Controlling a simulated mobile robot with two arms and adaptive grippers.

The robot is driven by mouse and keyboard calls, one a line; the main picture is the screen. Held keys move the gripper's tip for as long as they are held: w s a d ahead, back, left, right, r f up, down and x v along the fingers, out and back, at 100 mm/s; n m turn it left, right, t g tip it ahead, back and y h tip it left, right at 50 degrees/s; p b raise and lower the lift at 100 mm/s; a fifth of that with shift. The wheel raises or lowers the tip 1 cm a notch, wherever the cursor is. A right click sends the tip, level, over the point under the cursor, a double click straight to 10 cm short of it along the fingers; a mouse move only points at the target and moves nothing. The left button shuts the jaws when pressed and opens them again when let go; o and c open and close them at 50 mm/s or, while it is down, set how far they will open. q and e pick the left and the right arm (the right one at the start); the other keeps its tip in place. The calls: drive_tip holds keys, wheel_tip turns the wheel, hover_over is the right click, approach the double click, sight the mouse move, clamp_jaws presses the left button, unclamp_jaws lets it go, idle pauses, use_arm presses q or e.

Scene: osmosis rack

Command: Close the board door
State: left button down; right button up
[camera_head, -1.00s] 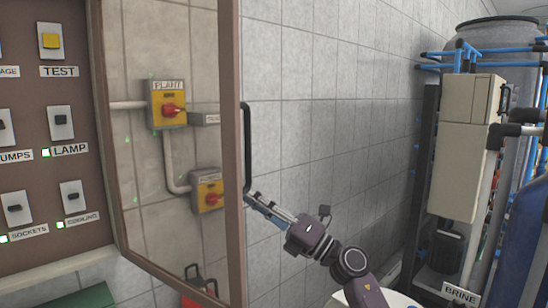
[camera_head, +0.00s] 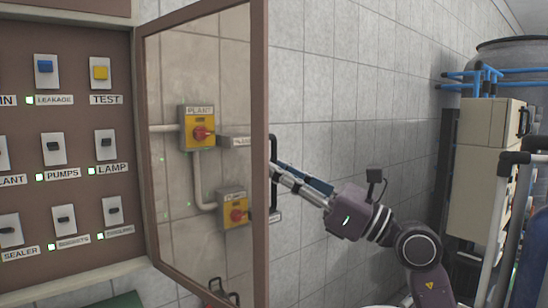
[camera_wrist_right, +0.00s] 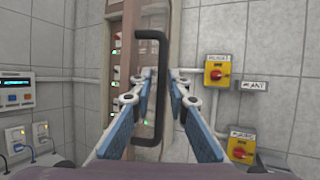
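The board door (camera_head: 259,80) is a brown frame with a clear pane, standing open from the brown switch board (camera_head: 60,95). Its dark handle (camera_head: 274,200) is on the outer side near the free edge, partly hidden in the head view. The right wrist view shows the handle (camera_wrist_right: 160,90) as a black vertical bar. My right gripper (camera_head: 278,172) is beside the door's free edge. In the right wrist view, its two blue fingers (camera_wrist_right: 159,78) are spread, with the handle between them; contact is not clear. My left gripper is not in view.
Yellow switch boxes with red knobs, one labelled PLANT (camera_head: 199,128), show through the pane on the tiled wall. A cream cabinet (camera_head: 484,180) and blue pipes stand at the right. Tiled wall (camera_head: 350,70) is behind my right arm.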

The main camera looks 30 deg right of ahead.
drive_tip(key=shift+w+a+r, duration=0.15)
drive_tip(key=shift+w+a, duration=0.1)
drive_tip(key=shift+w, duration=0.35)
drive_tip(key=shift+s, duration=0.1)
clamp_jaws()
